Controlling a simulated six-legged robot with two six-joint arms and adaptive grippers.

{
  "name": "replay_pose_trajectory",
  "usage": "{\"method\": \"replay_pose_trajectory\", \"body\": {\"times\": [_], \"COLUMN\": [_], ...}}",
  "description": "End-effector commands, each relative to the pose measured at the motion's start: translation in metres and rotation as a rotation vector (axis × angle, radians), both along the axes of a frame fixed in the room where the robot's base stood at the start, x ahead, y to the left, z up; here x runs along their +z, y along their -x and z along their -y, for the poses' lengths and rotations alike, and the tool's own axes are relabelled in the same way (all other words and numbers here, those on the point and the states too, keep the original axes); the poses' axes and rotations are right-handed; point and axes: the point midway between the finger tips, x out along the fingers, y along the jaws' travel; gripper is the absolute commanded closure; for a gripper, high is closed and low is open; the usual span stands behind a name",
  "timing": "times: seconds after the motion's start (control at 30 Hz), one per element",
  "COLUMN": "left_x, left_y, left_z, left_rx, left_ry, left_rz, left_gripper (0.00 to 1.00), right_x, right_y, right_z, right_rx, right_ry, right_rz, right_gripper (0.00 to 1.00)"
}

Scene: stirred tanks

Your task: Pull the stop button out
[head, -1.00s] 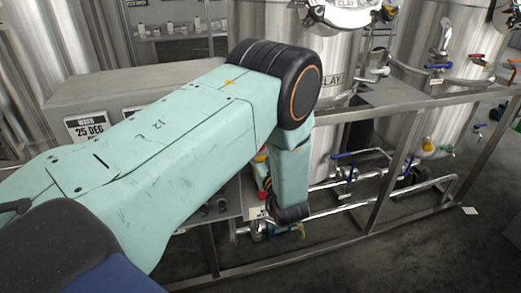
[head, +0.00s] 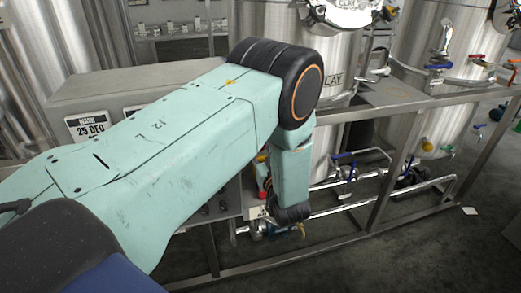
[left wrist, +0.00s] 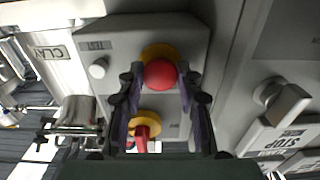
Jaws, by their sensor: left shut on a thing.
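The stop button (left wrist: 160,73) is a round red knob on a yellow collar, on a grey control box (left wrist: 108,68) in the left wrist view. My left gripper (left wrist: 161,82) has a finger on each side of the knob and is shut on it. In the head view my left arm covers the gripper and most of the box front. My right gripper is in no view.
A red rotary handle on a yellow plate (left wrist: 143,131) sits close below the button, between my fingers. A white knob (left wrist: 99,68) is to the left. Steel tanks (head: 300,50), pipes and a frame rail (head: 425,103) stand to the right in the head view.

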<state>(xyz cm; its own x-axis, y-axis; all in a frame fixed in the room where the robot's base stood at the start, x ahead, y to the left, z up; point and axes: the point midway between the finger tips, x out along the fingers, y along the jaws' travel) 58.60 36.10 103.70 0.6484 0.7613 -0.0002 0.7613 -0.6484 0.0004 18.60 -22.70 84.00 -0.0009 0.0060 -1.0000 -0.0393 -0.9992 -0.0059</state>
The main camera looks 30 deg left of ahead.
Motion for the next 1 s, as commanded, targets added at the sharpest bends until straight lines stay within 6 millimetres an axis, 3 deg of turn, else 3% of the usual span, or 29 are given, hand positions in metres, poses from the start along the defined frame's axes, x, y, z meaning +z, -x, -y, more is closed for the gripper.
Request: {"method": "replay_pose_trajectory", "body": {"times": [0.37,0.4,0.67,1.0], "left_x": [-0.002,-0.0022,-0.0014,-0.001], "left_y": [0.0031,0.0031,0.0027,0.0043], "left_z": [0.0039,0.0039,0.0035,0.0062], "left_rx": [-0.003,-0.004,-0.002,-0.003], "left_ry": [0.001,0.001,0.0,0.001], "left_rz": [-0.003,-0.005,-0.003,-0.002], "left_gripper": [1.0,0.63,0.41,0.41], "right_x": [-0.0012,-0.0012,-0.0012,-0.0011], "right_y": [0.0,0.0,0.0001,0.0], "right_z": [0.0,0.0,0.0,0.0], "right_rx": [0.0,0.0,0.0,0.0], "right_ry": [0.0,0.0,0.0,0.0], "right_rz": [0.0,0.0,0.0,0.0], "right_gripper": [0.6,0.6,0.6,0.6]}}
